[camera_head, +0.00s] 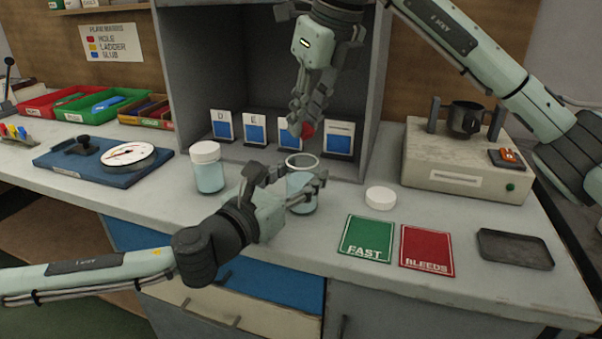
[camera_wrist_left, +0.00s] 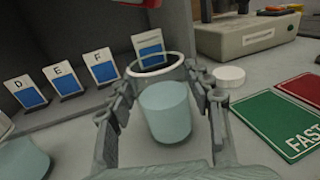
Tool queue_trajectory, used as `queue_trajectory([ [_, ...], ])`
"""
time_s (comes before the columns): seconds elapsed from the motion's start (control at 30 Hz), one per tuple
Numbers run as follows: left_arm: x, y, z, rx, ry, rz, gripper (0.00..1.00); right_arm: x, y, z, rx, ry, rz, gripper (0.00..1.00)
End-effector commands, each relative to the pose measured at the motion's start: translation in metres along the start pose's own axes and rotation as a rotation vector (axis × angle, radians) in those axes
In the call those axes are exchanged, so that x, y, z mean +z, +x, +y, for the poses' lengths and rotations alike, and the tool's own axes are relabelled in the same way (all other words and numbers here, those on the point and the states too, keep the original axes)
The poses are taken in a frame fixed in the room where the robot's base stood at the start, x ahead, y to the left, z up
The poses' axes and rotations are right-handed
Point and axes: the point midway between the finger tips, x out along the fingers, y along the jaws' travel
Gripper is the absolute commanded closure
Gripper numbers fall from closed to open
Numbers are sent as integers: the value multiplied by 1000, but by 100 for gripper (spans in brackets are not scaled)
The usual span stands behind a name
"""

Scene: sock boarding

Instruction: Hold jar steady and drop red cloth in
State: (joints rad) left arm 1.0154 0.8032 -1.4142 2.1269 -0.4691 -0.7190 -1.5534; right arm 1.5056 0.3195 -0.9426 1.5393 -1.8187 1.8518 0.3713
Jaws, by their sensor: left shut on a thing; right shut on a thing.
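An open glass jar (camera_head: 301,192) with pale blue liquid stands upright on the bench; it also shows in the left wrist view (camera_wrist_left: 166,112). My left gripper (camera_head: 291,180) is shut around the jar, with a finger on each side in the left wrist view (camera_wrist_left: 160,92). My right gripper (camera_head: 299,124) points down above the jar, shut on a small red cloth (camera_head: 308,129). The cloth is apart from the jar's rim and mostly hidden by the fingers. A red bit of it shows at the top of the left wrist view (camera_wrist_left: 151,3).
A second, lidded jar (camera_head: 207,170) stands to the left. A loose white lid (camera_head: 380,198), green FAST card (camera_head: 365,239), red BLEEDS card (camera_head: 427,250) and dark tray (camera_head: 515,250) lie to the right. Lettered blue cards (camera_head: 256,133) stand behind, in a grey booth (camera_head: 215,60).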

Motion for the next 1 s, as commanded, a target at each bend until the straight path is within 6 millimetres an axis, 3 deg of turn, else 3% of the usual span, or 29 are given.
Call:
queue_trajectory([
  [0.4,0,0,0,1,0,1,84,-7,19,0,0,0,1,89],
  [0.73,0,0,0,1,0,1,84,-8,22,0,0,0,1,89],
  [0.77,0,0,0,1,0,1,84,-8,22,0,0,0,1,78],
  [0.9,0,0,0,1,0,1,84,-8,22,0,0,0,1,61],
  [1.0,0,0,0,1,0,1,84,-8,21,0,0,0,1,56],
])
